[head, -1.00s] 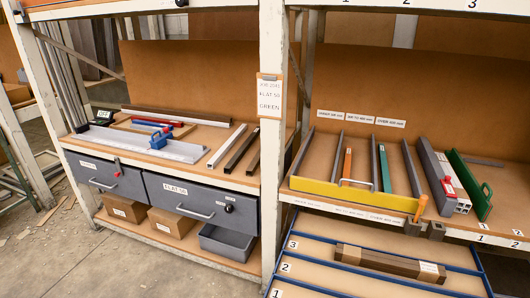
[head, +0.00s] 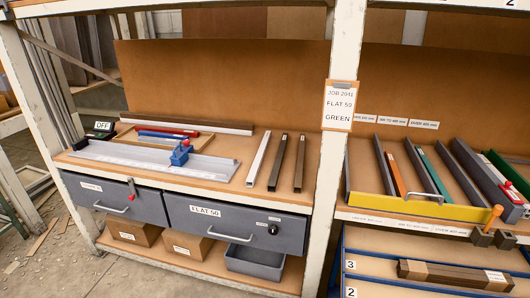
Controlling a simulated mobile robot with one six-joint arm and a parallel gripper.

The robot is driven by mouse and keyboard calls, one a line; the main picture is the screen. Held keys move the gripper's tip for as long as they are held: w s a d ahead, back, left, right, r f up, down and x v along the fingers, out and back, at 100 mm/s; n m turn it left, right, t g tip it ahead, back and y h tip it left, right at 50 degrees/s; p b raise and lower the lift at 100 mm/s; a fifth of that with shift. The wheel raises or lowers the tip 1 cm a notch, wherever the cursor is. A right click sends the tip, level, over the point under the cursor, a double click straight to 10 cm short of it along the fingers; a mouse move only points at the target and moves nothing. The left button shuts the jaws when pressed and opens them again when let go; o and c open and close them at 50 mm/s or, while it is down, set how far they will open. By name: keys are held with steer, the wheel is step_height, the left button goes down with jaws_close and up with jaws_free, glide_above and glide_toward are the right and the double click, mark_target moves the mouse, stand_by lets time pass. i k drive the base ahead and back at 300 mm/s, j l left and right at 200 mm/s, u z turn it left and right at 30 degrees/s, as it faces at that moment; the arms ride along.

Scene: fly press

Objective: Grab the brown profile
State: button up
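Three short profiles lie side by side on the left bench: a white one (head: 258,159), a dark one (head: 278,162) and a brown one (head: 300,162) at the right, near the white post. A longer brown profile (head: 190,123) lies along the back of the same bench. A bundle of brown profiles (head: 450,274) lies in the blue-edged rack at the lower right. My gripper is not in view.
A grey fixture with a blue clamp (head: 180,154) lies left of the short profiles. Grey drawers (head: 236,222) with handles sit under the bench top. A white post (head: 337,150) separates the benches. The right bench holds a yellow-fronted divider tray (head: 420,208).

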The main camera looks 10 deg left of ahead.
mark_target(299, 171)
steer(key=i+j, duration=0.15)
steer(key=j, duration=0.2)
steer(key=i+j, duration=0.2)
steer(key=j, duration=0.15)
steer(key=i+j, duration=0.15)
steer(key=j, duration=0.2)
steer(key=i+j, duration=0.2)
steer(key=j, duration=0.15)
steer(key=i+j, duration=0.15)
steer(key=j, duration=0.2)
steer(key=i+j, duration=0.2)
steer(key=j, duration=0.15)
steer(key=i+l, duration=0.15)
steer(key=i, duration=0.3)
steer(key=i+l, duration=0.2)
steer(key=i, duration=0.25)
